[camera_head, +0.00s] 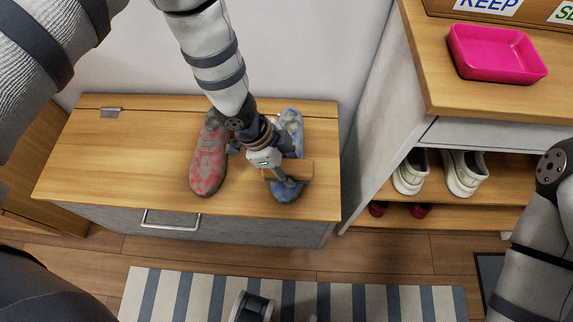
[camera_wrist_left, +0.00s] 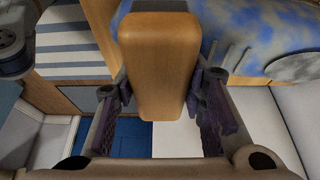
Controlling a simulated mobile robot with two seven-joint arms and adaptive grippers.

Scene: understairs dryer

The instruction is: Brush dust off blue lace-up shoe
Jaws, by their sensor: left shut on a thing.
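The blue shoe (camera_head: 289,195) stands on the wooden bench top (camera_head: 130,150), toe toward me, with grey dusty patches. My left gripper (camera_head: 287,181) is over it and hides its middle. It is shut on a wooden brush (camera_head: 296,170), held above the front part of the shoe. In the left wrist view the brush's wooden block (camera_wrist_left: 160,60) sits between the fingers, and the blue shoe (camera_wrist_left: 255,35) shows behind it with a grey patch. I cannot tell whether the bristles touch the shoe.
A red shoe with grey dust (camera_head: 208,155) stands just left of the blue one. A pink tray (camera_head: 495,52) sits on the cabinet at right. White shoes (camera_head: 463,172) and red shoes are on shelves below. A striped rug (camera_head: 380,300) lies in front. The bench's left part is clear.

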